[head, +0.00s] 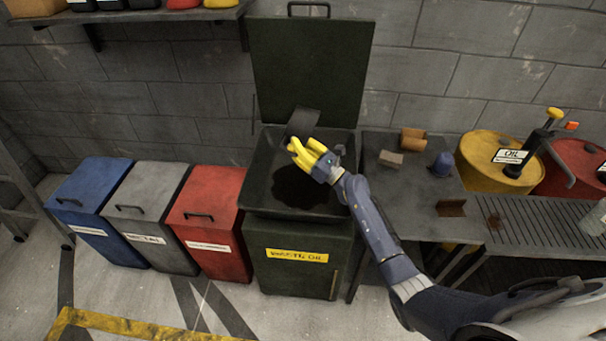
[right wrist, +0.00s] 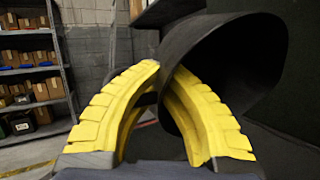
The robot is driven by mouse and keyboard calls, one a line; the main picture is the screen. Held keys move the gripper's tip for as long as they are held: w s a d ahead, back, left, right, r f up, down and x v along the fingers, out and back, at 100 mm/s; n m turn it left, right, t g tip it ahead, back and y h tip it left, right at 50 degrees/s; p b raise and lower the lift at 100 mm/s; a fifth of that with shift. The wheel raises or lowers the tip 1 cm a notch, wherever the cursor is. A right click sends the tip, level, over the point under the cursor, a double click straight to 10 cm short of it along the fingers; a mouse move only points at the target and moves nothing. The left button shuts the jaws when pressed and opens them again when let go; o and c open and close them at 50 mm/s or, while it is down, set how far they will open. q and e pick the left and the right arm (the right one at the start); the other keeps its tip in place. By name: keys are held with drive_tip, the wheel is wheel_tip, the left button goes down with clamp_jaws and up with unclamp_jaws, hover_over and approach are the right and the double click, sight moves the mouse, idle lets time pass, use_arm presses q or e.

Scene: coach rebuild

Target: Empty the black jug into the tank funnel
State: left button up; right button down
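The black jug (head: 302,122) shows as a small dark grey shape above the back of the tank funnel (head: 257,190). In the right wrist view the jug (right wrist: 230,65) is large, tilted, with its open mouth partly facing the camera. The yellow fingers of my right gripper (head: 292,150) are closed on the jug's wall; they also show in the right wrist view (right wrist: 160,78). The funnel is a wide dark tray on the waste oil tank (head: 300,278), with a black pool (head: 298,187) at its middle. No falling stream can be made out. My left gripper is out of view.
The tank's lid (head: 312,70) stands open behind the funnel. Red (head: 210,215), grey (head: 145,215) and blue bins (head: 90,205) stand to the left. A bench (head: 400,205) with small parts, a yellow drum (head: 485,160) and a red drum (head: 575,160) are to the right.

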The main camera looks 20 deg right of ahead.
drive_tip(key=w+a+f+n+g+h+b, duration=0.1)
drive_tip(key=w+a+f+n+g+h, duration=0.1)
drive_tip(key=f, duration=0.5)
drive_tip(key=shift+a+n+g+h, duration=0.3)
drive_tip(key=shift+a+g+h, duration=0.55)
drive_tip(key=shift+g, duration=0.65)
drive_tip(key=shift+w+a+f, duration=0.1)
drive_tip(key=shift+a, duration=0.05)
drive_tip(key=shift+w+a+f+n+g+h+b, duration=0.5)
drive_tip(key=shift+w+a+g+h, duration=0.5)
drive_tip(key=shift+a+g+h, duration=0.85)
drive_tip(key=shift+w+a+f+n+g+h+b, duration=0.3)
drive_tip(key=shift+w+a+n+g+h+b, duration=0.45)
drive_tip(key=shift+a+h, duration=1.15)
drive_tip(key=shift+w+a+f+n+g+h+b, duration=0.4)
drive_tip(key=shift+w+a+g+h+b, duration=0.35)
drive_tip(key=shift+w+a+g+h, duration=1.2)
drive_tip(key=shift+s+d+h, duration=0.5)
drive_tip(key=shift+s+h, duration=0.15)
drive_tip(key=shift+s, duration=0.05)
